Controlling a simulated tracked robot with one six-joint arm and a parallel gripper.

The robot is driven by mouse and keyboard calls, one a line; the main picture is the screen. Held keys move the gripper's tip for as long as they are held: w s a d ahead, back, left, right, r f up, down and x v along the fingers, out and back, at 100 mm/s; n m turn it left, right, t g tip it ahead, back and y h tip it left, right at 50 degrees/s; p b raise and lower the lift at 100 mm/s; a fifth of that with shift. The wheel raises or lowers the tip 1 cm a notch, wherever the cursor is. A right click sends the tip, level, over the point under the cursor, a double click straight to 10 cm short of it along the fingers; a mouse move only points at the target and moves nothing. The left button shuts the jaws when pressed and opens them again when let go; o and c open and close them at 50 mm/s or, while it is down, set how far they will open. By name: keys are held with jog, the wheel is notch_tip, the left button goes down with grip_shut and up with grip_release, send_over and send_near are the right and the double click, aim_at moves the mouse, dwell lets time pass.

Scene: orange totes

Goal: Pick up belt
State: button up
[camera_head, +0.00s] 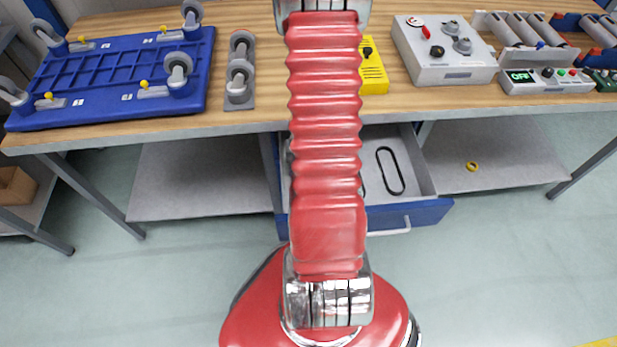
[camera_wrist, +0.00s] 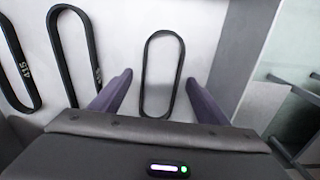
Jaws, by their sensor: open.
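A thin black belt (camera_head: 390,171) lies as a long loop on the grey floor of an open blue drawer (camera_head: 428,213) under the workbench. In the wrist view the same kind of loop (camera_wrist: 161,74) lies ahead of and between the two purple fingers of my gripper (camera_wrist: 160,92). The fingers are spread apart and nothing is held. Two thicker black belts (camera_wrist: 76,55) with white "415" markings lie to the left, one of them cut by the picture edge. In the head view my red arm hides the gripper and much of the drawer.
The drawer's side wall (camera_wrist: 243,50) stands close to the right of the fingers. Above the drawer, the wooden bench (camera_head: 265,112) holds a blue wheeled platform (camera_head: 120,72), casters, a yellow box (camera_head: 373,70) and a grey control box (camera_head: 445,55). A yellow ring (camera_head: 472,166) lies on the lower shelf.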

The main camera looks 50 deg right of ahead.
jog(key=shift+c, duration=0.5)
jog(key=c, duration=1)
jog(key=shift+c, duration=0.2)
jog(key=shift+r, duration=0.15)
notch_tip(320, 180, up, 10)
dwell(0.5)
